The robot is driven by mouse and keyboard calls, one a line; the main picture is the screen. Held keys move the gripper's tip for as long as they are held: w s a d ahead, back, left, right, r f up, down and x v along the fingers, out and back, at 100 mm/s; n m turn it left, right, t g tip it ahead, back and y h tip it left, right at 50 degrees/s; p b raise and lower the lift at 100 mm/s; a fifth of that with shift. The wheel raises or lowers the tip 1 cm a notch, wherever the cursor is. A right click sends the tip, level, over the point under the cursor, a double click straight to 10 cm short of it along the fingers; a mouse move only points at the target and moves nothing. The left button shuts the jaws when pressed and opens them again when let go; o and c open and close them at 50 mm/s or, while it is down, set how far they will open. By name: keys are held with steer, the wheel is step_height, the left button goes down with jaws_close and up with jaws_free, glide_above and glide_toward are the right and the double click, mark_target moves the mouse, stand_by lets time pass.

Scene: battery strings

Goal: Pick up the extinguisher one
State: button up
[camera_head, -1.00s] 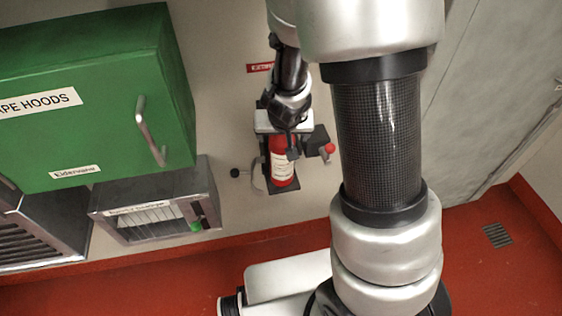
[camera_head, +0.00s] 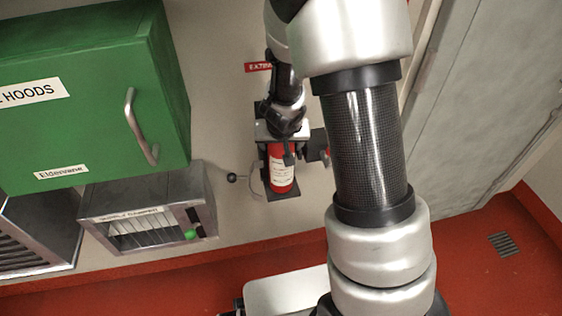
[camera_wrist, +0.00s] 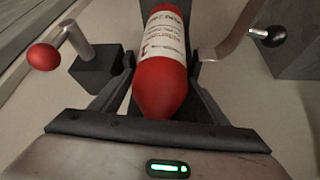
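The red extinguisher (camera_head: 281,168) with a white label stands upright in a dark wall bracket (camera_head: 276,193). It also shows between my fingers in the wrist view (camera_wrist: 160,88), with its tapered red end towards my palm. My gripper (camera_head: 284,150) is at its upper part, directly in front of the wall. In the wrist view my gripper's fingers (camera_wrist: 163,70) lie one on each side of the red body, close to its sides. I cannot tell whether they press on it. The arm hides part of the bracket's right side in the head view.
A green cabinet (camera_head: 85,95) with a handle hangs at left, above a metal box (camera_head: 150,222). A red ball knob (camera_wrist: 44,57) and a black knob (camera_wrist: 275,36) flank the extinguisher. A grey door (camera_head: 490,110) is at right. The red floor (camera_head: 480,270) is below.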

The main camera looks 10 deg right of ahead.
jaws_close()
steer(key=shift+w+r, duration=0.15)
steer(key=shift+r, duration=0.05)
steer(key=shift+r, duration=0.1)
